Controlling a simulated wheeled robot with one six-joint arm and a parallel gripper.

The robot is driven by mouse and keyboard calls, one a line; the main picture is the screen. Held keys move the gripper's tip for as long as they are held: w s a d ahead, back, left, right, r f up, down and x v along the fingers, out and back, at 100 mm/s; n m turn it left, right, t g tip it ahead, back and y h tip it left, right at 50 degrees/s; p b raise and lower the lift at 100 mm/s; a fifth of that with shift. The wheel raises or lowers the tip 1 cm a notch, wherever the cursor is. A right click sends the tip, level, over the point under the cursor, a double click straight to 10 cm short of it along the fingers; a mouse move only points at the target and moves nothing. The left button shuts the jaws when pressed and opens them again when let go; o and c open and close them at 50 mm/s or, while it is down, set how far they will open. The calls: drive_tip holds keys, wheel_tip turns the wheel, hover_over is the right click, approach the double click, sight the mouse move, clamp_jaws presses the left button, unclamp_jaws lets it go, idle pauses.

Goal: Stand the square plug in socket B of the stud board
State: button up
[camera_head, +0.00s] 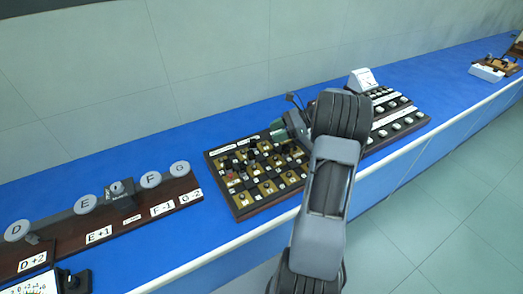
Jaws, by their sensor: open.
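The stud board (219,182), dark-framed with a grid of brass and dark squares, lies on the blue bench in the middle of the view. Several small dark plugs and studs stand on it, too small to tell which is the square plug. I cannot read which socket is B. My gripper (277,138) is over the far right part of the board, pointing down and left. It is open; I see nothing held in it. My wrist and forearm hide the board's right side.
Left is a dark wooden rack (150,212) with round discs marked D to G. A meter (45,284) sits at the lower left. Right of my arm is a panel (404,128) of knobs with a white meter (363,80).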

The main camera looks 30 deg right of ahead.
drive_tip(key=s+a+r+n+g+h, duration=0.2)
drive_tip(key=s+a+n+h, duration=0.1)
drive_tip(key=a+n, duration=0.3)
drive_tip(key=s+a+r+n+g+h, duration=0.2)
drive_tip(key=s+a+n+h, duration=0.15)
drive_tip(key=a, duration=0.45)
drive_tip(key=s+a+n+t+h, duration=0.2)
drive_tip(key=s+a+n+h, duration=0.3)
drive_tip(key=s+n, duration=0.6)
drive_tip(key=shift+a+f+n+t+h, duration=0.3)
drive_tip(key=shift+a+n+t+h, duration=0.1)
drive_tip(key=shift+a+n, duration=0.4)
drive_tip(key=shift+s, duration=0.1)
wheel_tip(320, 180, up, 2)
drive_tip(key=shift+d+p, duration=0.1)
drive_tip(key=shift+p, duration=0.7)
